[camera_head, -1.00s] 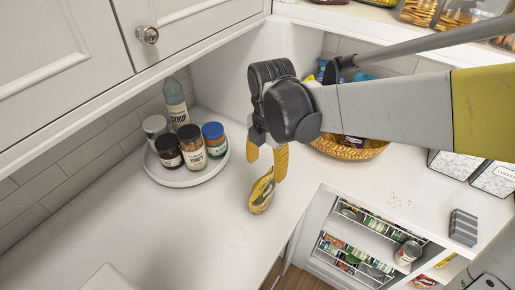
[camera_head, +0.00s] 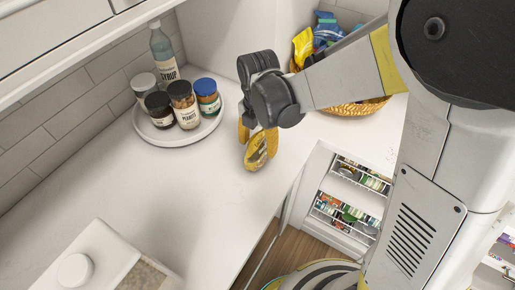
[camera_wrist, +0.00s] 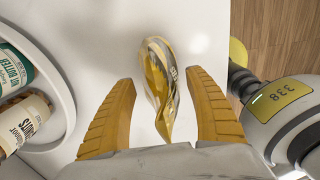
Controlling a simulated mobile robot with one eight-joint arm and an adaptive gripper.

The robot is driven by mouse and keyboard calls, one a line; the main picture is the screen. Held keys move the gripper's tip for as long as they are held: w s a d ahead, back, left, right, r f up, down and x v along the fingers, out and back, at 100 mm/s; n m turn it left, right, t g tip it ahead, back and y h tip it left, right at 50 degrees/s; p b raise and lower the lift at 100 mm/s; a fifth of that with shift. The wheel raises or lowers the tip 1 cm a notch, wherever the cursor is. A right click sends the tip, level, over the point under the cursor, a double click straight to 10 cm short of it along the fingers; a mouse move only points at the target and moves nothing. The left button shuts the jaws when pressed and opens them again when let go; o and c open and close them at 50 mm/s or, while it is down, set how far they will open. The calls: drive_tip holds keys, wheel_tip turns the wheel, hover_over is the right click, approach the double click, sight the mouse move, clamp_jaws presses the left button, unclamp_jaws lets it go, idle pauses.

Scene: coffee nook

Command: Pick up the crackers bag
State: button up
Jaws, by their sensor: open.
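The crackers bag (camera_head: 259,150) is a small yellow and clear packet near the counter's front edge. In the wrist view the bag (camera_wrist: 160,85) lies between my two yellow fingers, with a gap on each side. My gripper (camera_head: 256,135) is open and low at the bag, its fingers pointing down. In the wrist view my gripper (camera_wrist: 163,110) has both fingertips apart and not touching the bag. The lower end of the bag is close to the palm there. The head view partly hides the bag's top behind the fingers.
A round white tray (camera_head: 150,130) with several jars and a syrup bottle (camera_head: 162,55) stands left of my gripper. A woven basket (camera_head: 350,108) with snack bags is behind to the right. A white lidded container (camera_head: 95,262) is at front left. Bare counter (camera_head: 190,190) lies between.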

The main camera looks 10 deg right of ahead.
sight(258, 134)
clamp_jaws()
idle(0.4)
wheel_tip(258, 134, up, 4)
drive_tip(key=shift+r+p, duration=0.2)
drive_tip(key=shift+p, duration=0.8)
drive_tip(key=s+d+r+p, duration=0.2)
drive_tip(key=d+r, duration=0.4)
drive_tip(key=d, duration=0.5)
drive_tip(key=shift+s+d+r+p, duration=0.15)
drive_tip(key=shift+s+r+p, duration=0.15)
drive_tip(key=shift+s+p, duration=0.15)
